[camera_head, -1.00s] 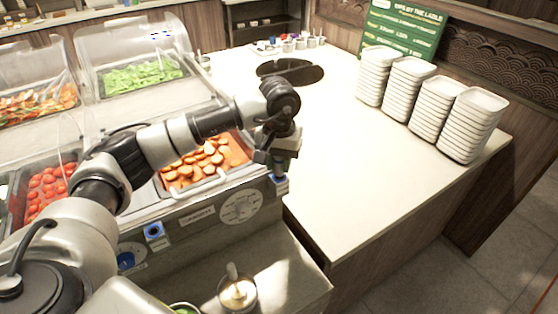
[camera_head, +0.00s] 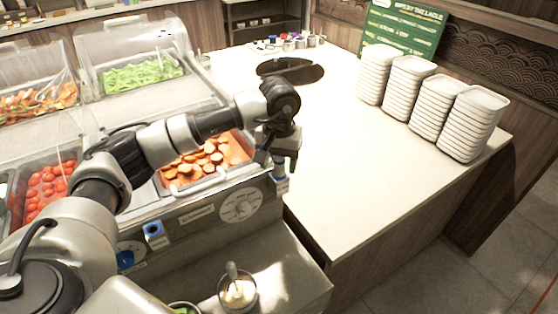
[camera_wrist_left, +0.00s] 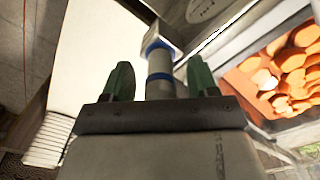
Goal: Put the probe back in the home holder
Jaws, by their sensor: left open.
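The probe (camera_head: 281,170), a grey cylinder with a blue band, stands at the right end of the counter's front panel. In the left wrist view the probe (camera_wrist_left: 160,86) lies between my two green fingers, with a gap on each side. Its far end meets a blue-edged holder (camera_wrist_left: 158,42). My left gripper (camera_head: 283,152) is open around the probe, fingers pointing down; the fingers also show in the wrist view (camera_wrist_left: 160,78). A second blue square holder (camera_head: 154,230) sits further left on the panel and looks empty. Which holder is home, I cannot tell. My right gripper is not in view.
A pan of orange slices (camera_head: 205,160) lies just left of the gripper. A pot with a ladle (camera_head: 237,290) stands on the lower ledge. The white counter (camera_head: 350,170) to the right is clear up to the plate stacks (camera_head: 465,125).

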